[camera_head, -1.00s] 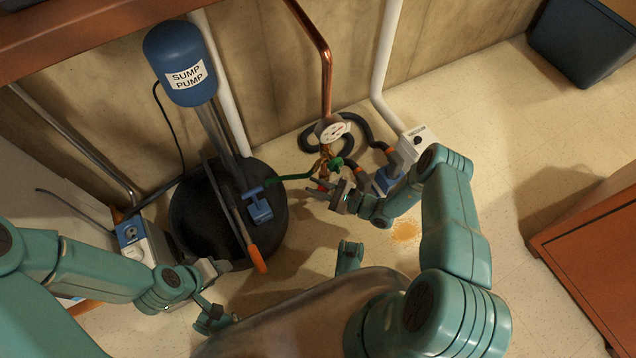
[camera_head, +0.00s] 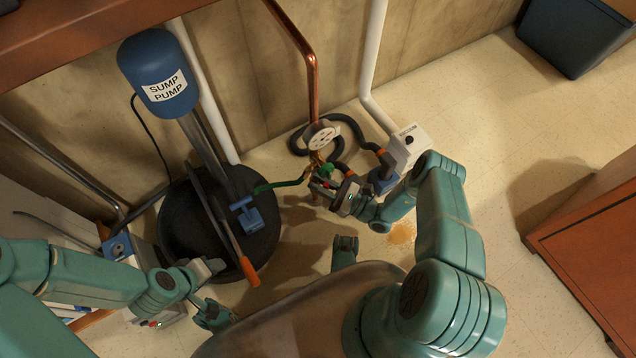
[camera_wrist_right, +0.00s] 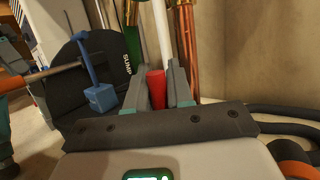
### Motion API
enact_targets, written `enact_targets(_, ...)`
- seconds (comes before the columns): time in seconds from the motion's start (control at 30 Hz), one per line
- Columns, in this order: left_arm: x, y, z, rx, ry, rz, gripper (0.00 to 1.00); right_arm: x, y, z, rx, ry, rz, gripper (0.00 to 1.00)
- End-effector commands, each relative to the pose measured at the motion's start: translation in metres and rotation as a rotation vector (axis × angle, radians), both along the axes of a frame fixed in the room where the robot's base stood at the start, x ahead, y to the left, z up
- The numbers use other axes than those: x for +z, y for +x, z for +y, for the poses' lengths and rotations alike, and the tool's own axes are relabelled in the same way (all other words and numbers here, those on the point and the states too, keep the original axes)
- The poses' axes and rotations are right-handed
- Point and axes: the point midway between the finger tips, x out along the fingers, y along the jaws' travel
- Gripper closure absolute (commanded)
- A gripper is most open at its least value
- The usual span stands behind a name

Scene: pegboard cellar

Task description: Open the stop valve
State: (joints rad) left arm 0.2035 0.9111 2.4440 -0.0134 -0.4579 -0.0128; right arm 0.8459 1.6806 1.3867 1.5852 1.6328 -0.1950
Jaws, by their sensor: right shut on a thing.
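The brass stop valve (camera_head: 318,162) sits at the lower end of the copper pipe, below a round white dial or tag. A green hose (camera_head: 278,186) runs left from it. My right gripper (camera_head: 326,184) is at the valve. In the right wrist view, the red handle (camera_wrist_right: 156,88) stands upright between the two grey fingers, and the gripper (camera_wrist_right: 157,92) is shut on it. The fingers hide part of the handle. My left gripper (camera_head: 212,266) is beside the black sump basin, away from the valve; its jaws are too small to read.
Dark hoses (camera_head: 352,125) and a white box (camera_head: 408,145) stand near the valve. A wooden cabinet (camera_head: 590,240) is at right. Open floor lies between.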

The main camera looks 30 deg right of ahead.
Motion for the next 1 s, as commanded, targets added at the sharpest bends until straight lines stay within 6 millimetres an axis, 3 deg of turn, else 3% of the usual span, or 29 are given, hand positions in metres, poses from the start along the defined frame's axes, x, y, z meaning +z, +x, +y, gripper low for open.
enact_targets(0.37, 0.0001, 0.0001, 0.0001, 0.000, 0.000, 0.000, 0.47, 0.0008, 0.0010, -0.0050, -0.008, 0.010, -0.002, 1.00)
enact_targets(0.4, 0.0001, 0.0001, 0.0001, 0.000, 0.000, 0.000, 0.47, 0.0007, 0.0011, -0.0051, -0.008, 0.010, -0.002, 0.76)
enact_targets(0.47, 0.0001, 0.0001, 0.0001, 0.000, 0.000, 0.000, 0.47, 0.0006, 0.0015, -0.0054, -0.008, 0.010, -0.002, 0.58)
enact_targets(1.0, 0.0010, 0.0001, 0.0001, 0.000, 0.000, 0.000, 0.47, 0.0001, 0.0033, 0.0008, -0.007, -0.065, -0.005, 0.58)
